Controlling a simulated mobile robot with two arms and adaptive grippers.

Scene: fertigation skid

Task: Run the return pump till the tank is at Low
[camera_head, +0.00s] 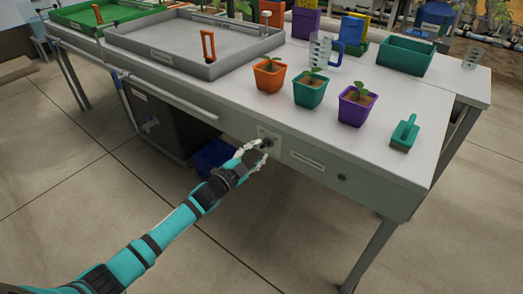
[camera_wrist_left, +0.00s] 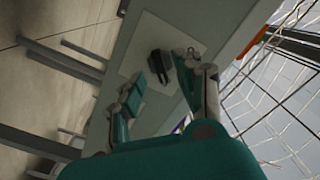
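My left gripper (camera_head: 258,157) is at the front apron of the bench, by a small light plate (camera_head: 266,133) with a dark switch knob (camera_head: 267,145). In the left wrist view the gripper (camera_wrist_left: 160,92) has its fingers spread, with the black knob (camera_wrist_left: 160,66) on its plate (camera_wrist_left: 139,48) in the gap between them. I cannot tell whether a finger touches the knob. A dark tank-like box (camera_head: 165,122) stands under the bench at left; no level or mark on it can be read. My right gripper is not in view.
A blue crate (camera_head: 213,157) sits below. A small dark round fitting (camera_head: 342,177) is right of the switch.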

